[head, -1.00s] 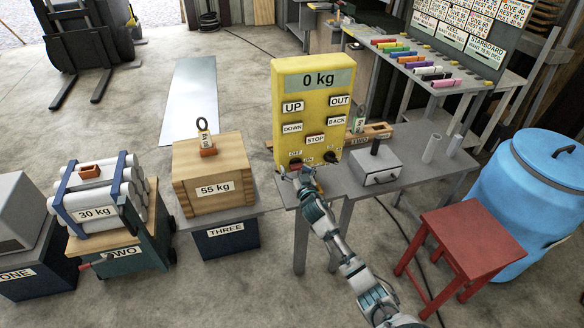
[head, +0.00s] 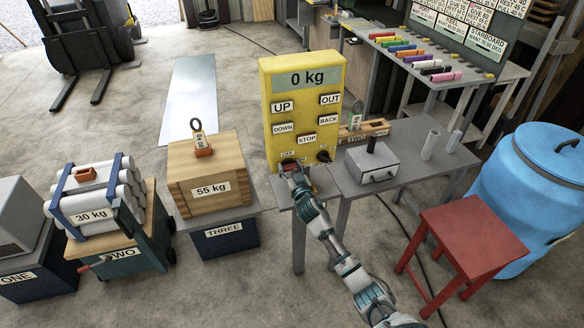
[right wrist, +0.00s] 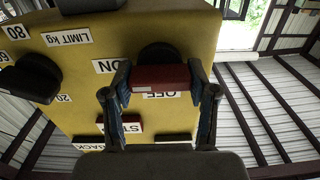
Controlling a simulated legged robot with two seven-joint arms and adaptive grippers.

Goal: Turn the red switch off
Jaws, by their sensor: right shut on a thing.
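The yellow control box (head: 266,110) stands on the grey bench and its display reads 0 kg. My right gripper (head: 290,167) is at the lower left of its front. In the right wrist view, which is upside down, the red switch (right wrist: 160,78) is a red bar on a black round base. My right gripper's fingers lie on both sides of the bar, shut on it. The ON label (right wrist: 105,66) is to the left of the switch and the OFF label (right wrist: 161,94) is partly hidden by it. My left gripper is in neither view.
A black knob (right wrist: 30,78) with a LIMIT kg scale sits beside the switch. A grey box with a black lever (head: 373,165) stands right of the control box. A red stool (head: 470,235) and blue barrel (head: 530,200) are further right.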

